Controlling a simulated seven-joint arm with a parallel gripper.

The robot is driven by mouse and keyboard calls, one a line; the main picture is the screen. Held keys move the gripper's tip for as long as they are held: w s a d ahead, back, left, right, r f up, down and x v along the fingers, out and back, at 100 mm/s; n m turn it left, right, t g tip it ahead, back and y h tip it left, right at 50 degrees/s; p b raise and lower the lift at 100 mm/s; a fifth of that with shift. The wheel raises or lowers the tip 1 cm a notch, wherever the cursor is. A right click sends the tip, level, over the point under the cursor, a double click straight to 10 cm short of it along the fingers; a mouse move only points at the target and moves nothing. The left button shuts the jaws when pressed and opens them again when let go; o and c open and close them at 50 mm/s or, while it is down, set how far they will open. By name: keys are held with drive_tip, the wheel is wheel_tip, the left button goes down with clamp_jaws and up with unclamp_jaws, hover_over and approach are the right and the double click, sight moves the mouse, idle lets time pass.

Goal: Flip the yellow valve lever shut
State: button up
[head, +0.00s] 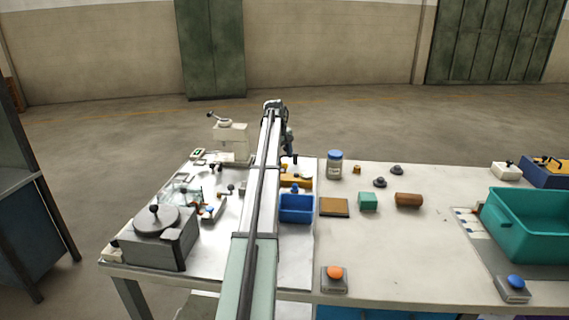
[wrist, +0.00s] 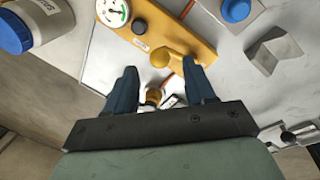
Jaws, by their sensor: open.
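The yellow valve lever (wrist: 162,57) shows in the wrist view on a yellow block that also carries a round white gauge (wrist: 112,12). The lever's rounded end juts from the block's lower edge, in line with the gap between my fingertips. My gripper (wrist: 160,68) is open, with its two blue fingers apart and nothing held between them. I cannot tell how far the fingertips are from the lever. In the head view the yellow block (head: 297,182) shows just right of my arm, partly hidden, and my gripper is mostly behind the arm.
A blue bin (head: 297,208) stands in front of the yellow block. A blue-lidded jar (head: 335,165) stands to its right; it also shows in the wrist view (wrist: 38,22). A grey angled block (wrist: 273,48) is right of the lever. Table space right of the jar is partly clear.

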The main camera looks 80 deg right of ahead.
drive_tip(key=shift+s+d+f, duration=0.15)
drive_tip(key=shift+f, duration=0.75)
drive_tip(key=shift+s+d+f, duration=0.1)
drive_tip(key=shift+f, duration=0.75)
